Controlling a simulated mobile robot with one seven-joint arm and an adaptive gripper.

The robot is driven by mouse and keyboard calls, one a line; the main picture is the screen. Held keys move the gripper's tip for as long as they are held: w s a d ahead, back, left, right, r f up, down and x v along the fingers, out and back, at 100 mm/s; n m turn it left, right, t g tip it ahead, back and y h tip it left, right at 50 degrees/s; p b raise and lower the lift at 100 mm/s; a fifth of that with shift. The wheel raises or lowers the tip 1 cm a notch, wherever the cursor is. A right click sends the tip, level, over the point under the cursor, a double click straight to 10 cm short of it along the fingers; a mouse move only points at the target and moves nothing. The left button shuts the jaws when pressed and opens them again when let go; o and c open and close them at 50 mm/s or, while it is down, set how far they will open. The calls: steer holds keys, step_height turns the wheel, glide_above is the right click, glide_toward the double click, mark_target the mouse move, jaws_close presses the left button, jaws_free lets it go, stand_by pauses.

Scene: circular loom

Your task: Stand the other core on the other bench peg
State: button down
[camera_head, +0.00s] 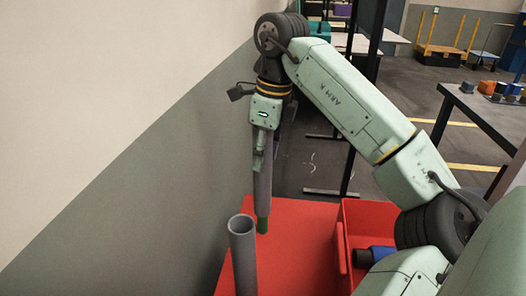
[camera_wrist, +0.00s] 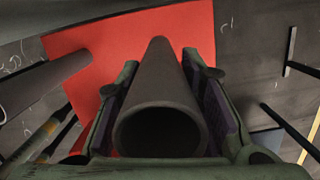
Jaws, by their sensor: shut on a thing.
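My gripper (camera_head: 262,158) is shut on a grey tube, the held core (camera_head: 262,190), which hangs nearly upright below it. In the wrist view the held core (camera_wrist: 158,85) runs away between the two jaws, its open near end facing the camera. A short green piece (camera_head: 262,226) shows at the core's lower end over the red bench top (camera_head: 290,235); I cannot tell whether it is the bench peg or part of the core. Another grey core (camera_head: 242,255) stands upright nearer the camera, open at the top; it also shows at left in the wrist view (camera_wrist: 45,82). Any peg inside it is hidden.
A red open bin (camera_head: 385,215) stands at the right of the bench top, with a blue and black piece (camera_head: 375,256) in it. A wall (camera_head: 150,170) rises close on the left. A dark table (camera_head: 485,105) with small blocks is at the far right.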

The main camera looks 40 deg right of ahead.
mark_target(263, 174)
steer(key=shift+f, duration=0.1)
steer(key=shift+f+b, duration=1.8)
steer(key=shift+f, duration=0.7)
steer(key=shift+f+b, duration=0.3)
steer(key=c, duration=1)
jaws_free()
steer(key=shift+c, duration=0.2)
steer(key=shift+s+d+r, duration=0.1)
steer(key=shift+s+r, duration=0.05)
steer(key=shift+r, duration=1.1)
steer(key=shift+s+d+r, duration=0.1)
steer(key=shift+s+r, duration=0.05)
steer(key=shift+r, duration=1.1)
steer(key=shift+s+d+r, duration=0.1)
steer(key=shift+s+r, duration=0.05)
steer(key=shift+r, duration=1.1)
